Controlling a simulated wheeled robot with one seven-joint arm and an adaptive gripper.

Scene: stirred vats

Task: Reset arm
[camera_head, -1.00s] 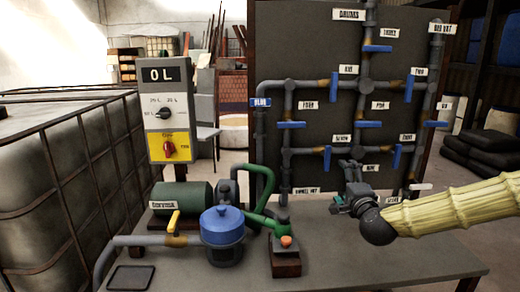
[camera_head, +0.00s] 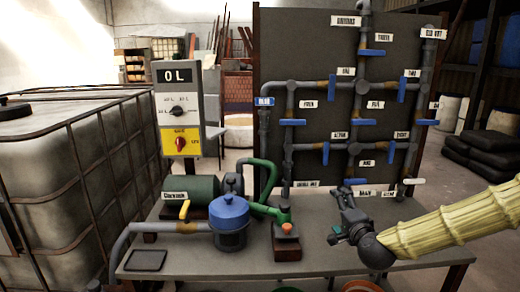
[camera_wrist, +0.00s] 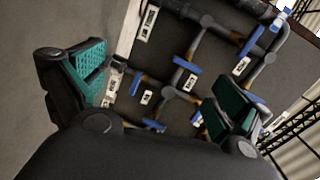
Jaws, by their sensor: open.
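My gripper (camera_head: 342,218) is at the end of my arm, which comes in from the right in the head view. It hangs in front of the lower right part of the pipe board (camera_head: 330,60), above the bench. In the wrist view its two green-padded fingers (camera_wrist: 158,92) stand wide apart with nothing between them. Beyond them the board's grey pipes and blue valve handles (camera_wrist: 186,66) show at a tilt.
A control box (camera_head: 178,110) reads "0 L". A caged tank (camera_head: 60,180) stands left. Black sacks (camera_head: 488,150) lie at right.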

